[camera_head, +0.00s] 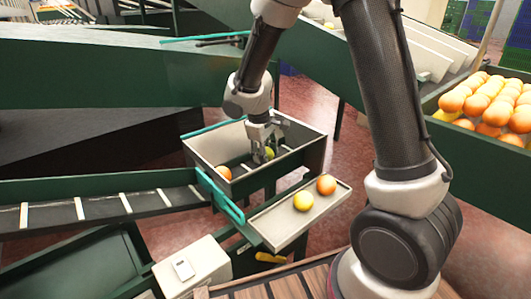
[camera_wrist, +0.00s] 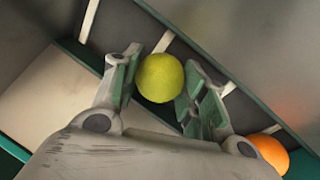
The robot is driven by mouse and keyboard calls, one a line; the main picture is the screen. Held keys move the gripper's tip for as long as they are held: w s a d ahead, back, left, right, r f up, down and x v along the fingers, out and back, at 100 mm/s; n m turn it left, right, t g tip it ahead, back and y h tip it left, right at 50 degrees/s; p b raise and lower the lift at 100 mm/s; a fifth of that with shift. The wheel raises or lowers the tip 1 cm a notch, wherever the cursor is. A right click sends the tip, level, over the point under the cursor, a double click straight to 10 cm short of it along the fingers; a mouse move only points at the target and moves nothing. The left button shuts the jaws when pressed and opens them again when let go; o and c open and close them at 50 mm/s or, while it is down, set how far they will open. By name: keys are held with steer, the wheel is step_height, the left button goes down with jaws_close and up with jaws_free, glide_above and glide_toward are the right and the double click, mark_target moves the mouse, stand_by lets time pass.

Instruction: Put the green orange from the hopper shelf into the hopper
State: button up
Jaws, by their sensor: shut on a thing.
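The green orange (camera_head: 269,153) is between the fingers of my gripper (camera_head: 262,150). In the wrist view the green orange (camera_wrist: 160,78) sits between the two green finger pads of the gripper (camera_wrist: 163,72), which are shut on it. The gripper is inside the outline of the hopper (camera_head: 205,150), a pale-rimmed box with a slatted belt in it; the exact height above the belt is hard to tell. The hopper shelf (camera_head: 272,228), a pale tray, stands in front of the hopper and holds a yellow fruit (camera_head: 303,201) and an orange one (camera_head: 326,185).
One orange (camera_head: 223,172) lies in the hopper at its left; it also shows in the wrist view (camera_wrist: 270,152). A slatted conveyor (camera_head: 100,207) runs in from the left, with a teal rail (camera_head: 222,196) beside the hopper. A crate of oranges (camera_head: 490,105) stands at right.

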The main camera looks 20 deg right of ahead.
steer(key=shift+f, duration=0.1)
steer(key=o, duration=1)
steer(key=shift+o, duration=0.2)
steer(key=v, duration=1.2)
steer(key=s+d+r+m+y, duration=0.1)
steer(key=s+d+r+m, duration=0.3)
steer(key=s+d+r, duration=0.5)
steer(key=s+d+m+t+y, duration=0.1)
steer(key=s+d+m, duration=0.3)
steer(key=s, duration=1.1)
steer(key=d+t, duration=0.1)
steer(key=d, duration=0.2)
steer(key=shift+s, duration=0.3)
